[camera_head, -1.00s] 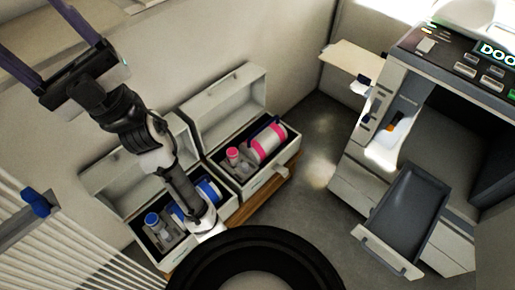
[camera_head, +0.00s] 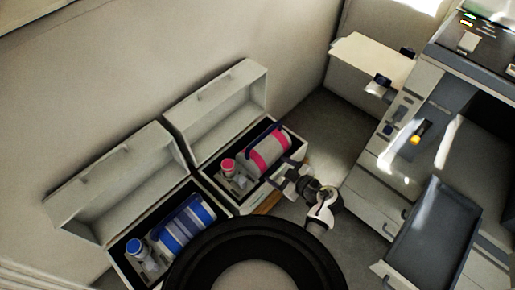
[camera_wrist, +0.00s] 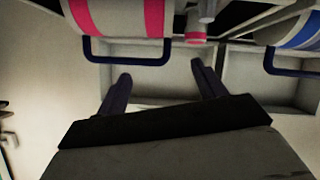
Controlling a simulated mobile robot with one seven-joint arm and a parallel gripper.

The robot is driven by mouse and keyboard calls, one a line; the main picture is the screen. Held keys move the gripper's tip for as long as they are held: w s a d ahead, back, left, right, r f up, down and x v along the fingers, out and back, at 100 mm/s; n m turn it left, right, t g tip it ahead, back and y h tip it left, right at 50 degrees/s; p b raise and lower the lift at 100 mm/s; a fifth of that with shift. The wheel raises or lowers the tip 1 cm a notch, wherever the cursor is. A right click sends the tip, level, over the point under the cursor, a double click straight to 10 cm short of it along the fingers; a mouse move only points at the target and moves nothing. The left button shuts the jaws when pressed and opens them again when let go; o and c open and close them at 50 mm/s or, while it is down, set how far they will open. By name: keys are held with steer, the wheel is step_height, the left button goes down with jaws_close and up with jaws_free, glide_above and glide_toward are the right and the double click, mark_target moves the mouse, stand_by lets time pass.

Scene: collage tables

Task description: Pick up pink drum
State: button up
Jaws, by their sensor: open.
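The pink drum (camera_head: 266,152), white with pink bands and a dark handle, lies in the right open case in the head view. In the wrist view the drum (camera_wrist: 115,18) is at the top edge, partly cut off, with its dark U-shaped handle (camera_wrist: 126,61) below it. My gripper (camera_head: 286,173) is open at the right side of the drum, close to it. In the wrist view my gripper (camera_wrist: 160,74) has its two fingers spread, with nothing between them. One fingertip is near the handle; whether they touch cannot be told.
A small pink-capped cylinder (camera_head: 228,166) stands beside the drum. The left case (camera_head: 112,190) holds a blue drum (camera_head: 182,227) and a blue-capped cylinder (camera_head: 138,250). Both lids are open against the wall. A grey machine with a pulled-out tray (camera_head: 432,235) stands at right.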

glide_toward(250, 156)
steer(key=w, duration=0.1)
steer(key=shift+b+x, duration=0.85)
steer(key=shift+x, duration=2.6)
steer(key=shift+s+a+f, duration=0.1)
steer(key=shift+s+a, duration=0.1)
steer(key=shift+s, duration=0.05)
jaws_close()
steer(key=shift+s+f, duration=0.15)
steer(key=shift+f, duration=0.05)
steer(key=shift+r, duration=0.15)
